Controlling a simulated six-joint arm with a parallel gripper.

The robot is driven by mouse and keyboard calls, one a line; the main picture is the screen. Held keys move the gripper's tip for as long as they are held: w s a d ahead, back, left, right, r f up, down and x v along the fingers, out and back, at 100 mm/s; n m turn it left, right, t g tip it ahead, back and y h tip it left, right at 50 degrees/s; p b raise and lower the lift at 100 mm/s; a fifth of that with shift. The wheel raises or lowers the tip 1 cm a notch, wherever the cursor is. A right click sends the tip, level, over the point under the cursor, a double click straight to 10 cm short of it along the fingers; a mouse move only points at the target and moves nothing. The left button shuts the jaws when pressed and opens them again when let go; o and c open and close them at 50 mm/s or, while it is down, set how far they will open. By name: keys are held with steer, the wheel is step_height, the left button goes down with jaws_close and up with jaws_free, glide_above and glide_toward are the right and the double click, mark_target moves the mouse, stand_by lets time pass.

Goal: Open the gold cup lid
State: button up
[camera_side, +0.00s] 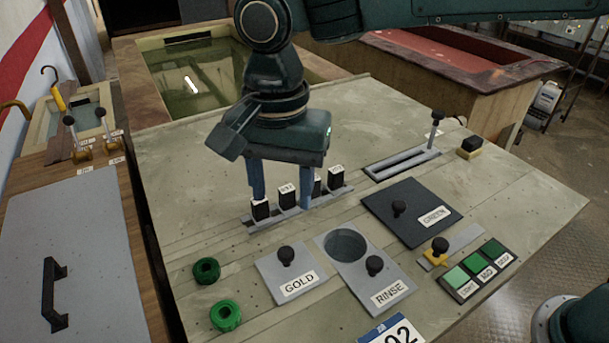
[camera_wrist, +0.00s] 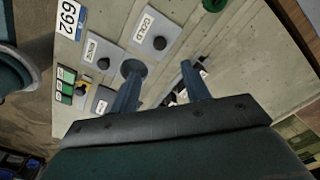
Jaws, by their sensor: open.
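The gold cup lid (camera_side: 290,272) is a grey square plate with a black knob and a GOLD label, lying flat on the panel at the front middle. It also shows in the wrist view (camera_wrist: 153,32), near the top middle. My gripper (camera_side: 281,200) is open, its two blue fingers pointing down over the rail with the black tagged blocks, behind the gold lid and apart from it. In the wrist view the fingers (camera_wrist: 162,80) are spread. From these views I cannot tell whether a finger touches a block. The area under the gold lid is hidden.
Right of the gold lid, the rinse lid (camera_side: 380,285) sits beside an open round hole (camera_side: 345,245). The green lid (camera_side: 412,212) lies behind. Two green rings (camera_side: 225,316) lie to the left. The rack rail (camera_side: 262,224) holds several black blocks. A slider (camera_side: 402,164) stands behind right.

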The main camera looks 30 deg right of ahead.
mark_target(286, 251)
step_height(286, 251, down, 12)
steer(key=shift+f, duration=0.1)
stand_by(0.5)
jaws_close()
